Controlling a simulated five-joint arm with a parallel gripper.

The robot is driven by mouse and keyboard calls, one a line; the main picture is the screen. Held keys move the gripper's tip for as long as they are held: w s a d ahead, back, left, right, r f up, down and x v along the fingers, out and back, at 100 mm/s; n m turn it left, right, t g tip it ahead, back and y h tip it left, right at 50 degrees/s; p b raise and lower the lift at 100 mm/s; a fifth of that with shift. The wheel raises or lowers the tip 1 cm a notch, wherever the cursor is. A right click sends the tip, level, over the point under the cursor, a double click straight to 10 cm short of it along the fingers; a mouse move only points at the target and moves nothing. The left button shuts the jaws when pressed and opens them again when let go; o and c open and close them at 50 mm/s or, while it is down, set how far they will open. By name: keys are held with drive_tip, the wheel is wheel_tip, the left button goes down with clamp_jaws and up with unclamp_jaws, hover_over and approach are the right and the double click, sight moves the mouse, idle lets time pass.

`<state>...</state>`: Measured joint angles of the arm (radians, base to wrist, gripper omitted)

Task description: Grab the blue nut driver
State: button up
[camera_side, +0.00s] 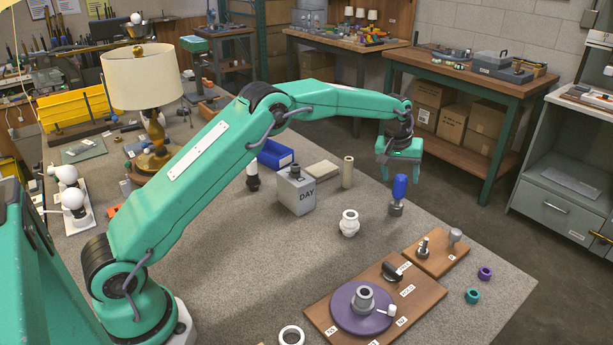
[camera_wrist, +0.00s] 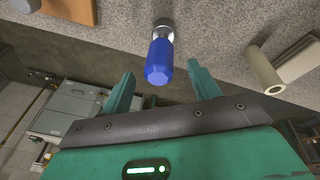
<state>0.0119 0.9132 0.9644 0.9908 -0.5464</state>
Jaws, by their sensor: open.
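The blue nut driver (camera_side: 399,188) stands upright on the grey bench near its far right edge, blue handle up and a metal base below. My gripper (camera_side: 399,172) is open just above it, jaws pointing down. In the wrist view the blue nut driver (camera_wrist: 159,62) shows between and beyond the two fingertips of my gripper (camera_wrist: 160,80). Nothing is held, and I see no contact between the fingers and the handle.
A white fitting (camera_side: 349,223) is nearer. Wooden boards (camera_side: 428,255) with parts lie in front. The bench edge is close behind the driver.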

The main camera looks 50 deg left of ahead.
sight(400, 184)
drive_tip(key=shift+x, duration=2.25)
drive_tip(key=c, duration=1.2)
